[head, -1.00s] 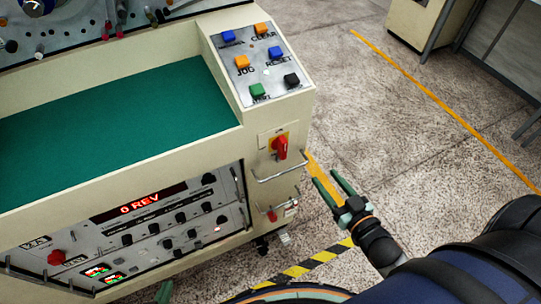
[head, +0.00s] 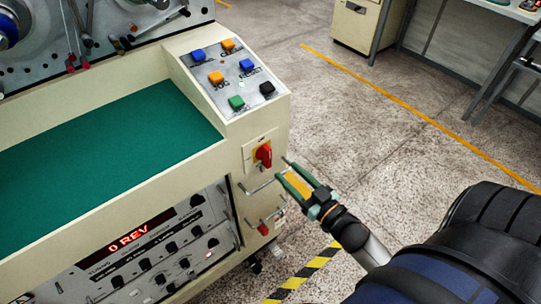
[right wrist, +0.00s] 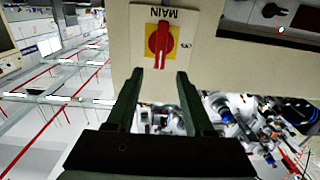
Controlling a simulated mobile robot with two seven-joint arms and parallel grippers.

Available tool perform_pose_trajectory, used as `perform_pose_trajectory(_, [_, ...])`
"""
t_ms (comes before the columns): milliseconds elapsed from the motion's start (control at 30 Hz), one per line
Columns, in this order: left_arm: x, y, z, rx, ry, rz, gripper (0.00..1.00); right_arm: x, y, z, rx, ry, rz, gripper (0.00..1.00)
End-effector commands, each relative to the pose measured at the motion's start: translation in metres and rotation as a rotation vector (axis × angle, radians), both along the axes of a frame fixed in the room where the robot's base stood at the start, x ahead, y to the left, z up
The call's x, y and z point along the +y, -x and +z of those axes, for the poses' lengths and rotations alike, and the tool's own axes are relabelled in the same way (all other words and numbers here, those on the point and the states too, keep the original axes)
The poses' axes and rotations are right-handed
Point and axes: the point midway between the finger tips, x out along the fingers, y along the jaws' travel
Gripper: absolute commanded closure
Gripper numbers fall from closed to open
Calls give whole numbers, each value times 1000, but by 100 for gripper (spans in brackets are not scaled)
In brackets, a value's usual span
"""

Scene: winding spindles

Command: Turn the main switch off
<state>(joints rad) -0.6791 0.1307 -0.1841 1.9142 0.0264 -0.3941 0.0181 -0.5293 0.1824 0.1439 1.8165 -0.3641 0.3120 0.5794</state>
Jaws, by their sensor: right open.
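The main switch (head: 263,155) is a red rotary knob on a yellow plate, on the cream end face of the machine below the button panel. In the right wrist view the switch (right wrist: 159,42) lies straight ahead, with the label MAIN upside down above it. Its handle lies in line with the picture's vertical. My right gripper (head: 282,168) is open and empty, its two green fingers pointing at the switch from the right and slightly below. In the right wrist view the fingertips (right wrist: 158,76) stand on either side of the handle's line, apart from it. My left gripper is out of view.
The sloped panel (head: 232,75) with coloured buttons is above. The display reads 0 REV (head: 129,238). Open floor (head: 360,120) lies to the right.

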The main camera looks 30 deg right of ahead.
Motion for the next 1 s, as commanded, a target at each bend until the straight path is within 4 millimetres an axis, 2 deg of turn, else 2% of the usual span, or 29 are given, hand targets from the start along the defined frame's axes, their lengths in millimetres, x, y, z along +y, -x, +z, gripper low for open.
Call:
perform_pose_trajectory(33, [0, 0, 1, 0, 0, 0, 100, 1, -12, 2, -4, 2, 2, 48])
perform_pose_trajectory(200, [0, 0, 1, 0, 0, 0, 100, 4, -43, 1, -3, 1, 1, 48])
perform_pose_trajectory(400, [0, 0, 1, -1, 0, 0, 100, 6, -70, 1, -1, 0, 1, 48])
perform_pose_trajectory(600, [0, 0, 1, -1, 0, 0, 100, 7, -81, 0, 2, 1, 1, 48])
perform_pose_trajectory(867, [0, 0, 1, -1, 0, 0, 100, 7, -82, 0, 2, 0, 1, 48])
perform_pose_trajectory(1000, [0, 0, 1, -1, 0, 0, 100, 7, -82, 0, 2, 0, 1, 61])
